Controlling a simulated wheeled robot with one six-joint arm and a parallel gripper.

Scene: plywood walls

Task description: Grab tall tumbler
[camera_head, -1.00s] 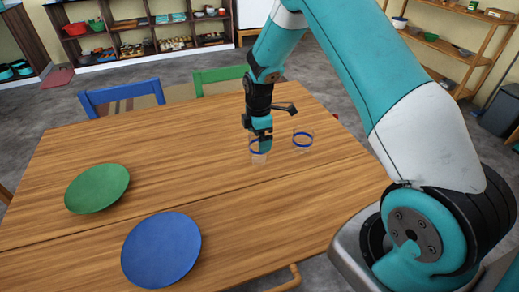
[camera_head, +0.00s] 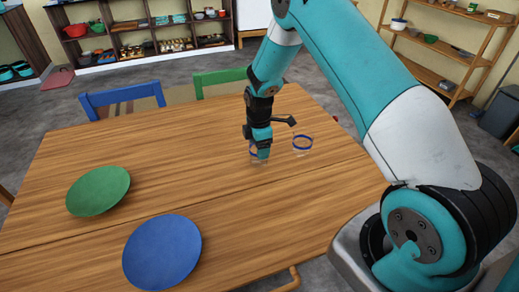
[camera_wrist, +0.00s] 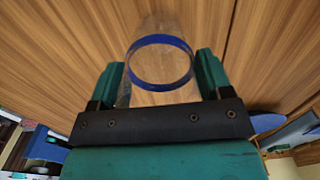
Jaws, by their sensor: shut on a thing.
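A clear tumbler with a blue band (camera_head: 252,153) stands on the wooden table (camera_head: 205,135), mostly hidden by my gripper in the head view. In the wrist view this clear tumbler (camera_wrist: 160,65) sits between the two green fingers, its blue ring facing the camera. My gripper (camera_head: 262,155) points down and is shut on it; it also shows in the wrist view (camera_wrist: 160,78). A second clear glass with a blue band (camera_head: 302,143) stands just to the right, apart from my gripper. I cannot tell which glass is taller.
A green plate (camera_head: 98,190) and a blue plate (camera_head: 162,251) lie on the left and front of the table. A blue chair (camera_head: 122,98) and a green chair (camera_head: 220,77) stand at the far edge. The table's middle left is clear.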

